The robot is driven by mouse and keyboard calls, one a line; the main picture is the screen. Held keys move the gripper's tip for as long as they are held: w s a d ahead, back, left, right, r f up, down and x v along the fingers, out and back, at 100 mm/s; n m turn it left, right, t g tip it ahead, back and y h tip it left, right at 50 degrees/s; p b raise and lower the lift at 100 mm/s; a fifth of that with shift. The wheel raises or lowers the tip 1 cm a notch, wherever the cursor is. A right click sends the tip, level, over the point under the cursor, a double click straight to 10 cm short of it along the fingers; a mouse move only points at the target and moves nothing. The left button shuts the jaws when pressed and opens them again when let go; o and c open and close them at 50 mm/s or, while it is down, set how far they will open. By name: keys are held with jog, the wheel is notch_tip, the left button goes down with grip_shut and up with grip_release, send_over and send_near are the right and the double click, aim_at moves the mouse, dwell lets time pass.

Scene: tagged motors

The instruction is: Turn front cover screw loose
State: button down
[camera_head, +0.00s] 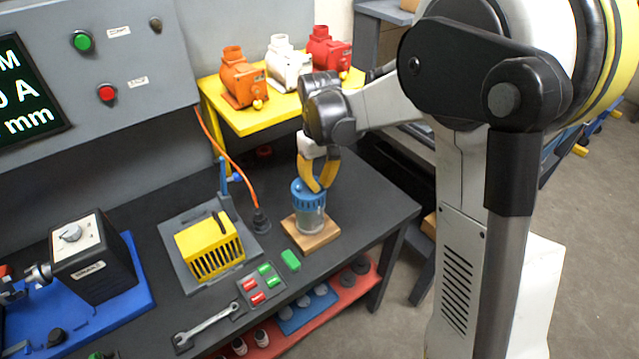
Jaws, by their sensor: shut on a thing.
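A grey cylinder (310,222) with a ribbed blue cap (305,200) stands upright on a square wooden block (296,239), near the right end of the dark bench. My gripper (319,186) points down from above, its yellow fingers at the top of the blue cap. It is shut on the cap's top part, which the fingers largely hide. No separate screw can be made out there. Orange (241,82), white (288,68) and red (328,52) motors stand on a yellow stand behind.
A yellow slotted box (209,250) sits on a grey plate left of the block. Green and red blocks (264,278) and a wrench (208,324) lie in front. A black device (95,265) stands on a blue base at left. The yellow stand (262,122) is close behind my gripper.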

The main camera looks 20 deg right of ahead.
aim_at(320, 186)
jog(key=n, duration=0.6)
jog(key=shift+s+f, duration=0.1)
jog(key=n, duration=0.6)
jog(key=shift+n, duration=0.3)
dwell(0.3)
jog(key=c, duration=1.4)
grip_release()
notch_tip(320, 186, up, 12)
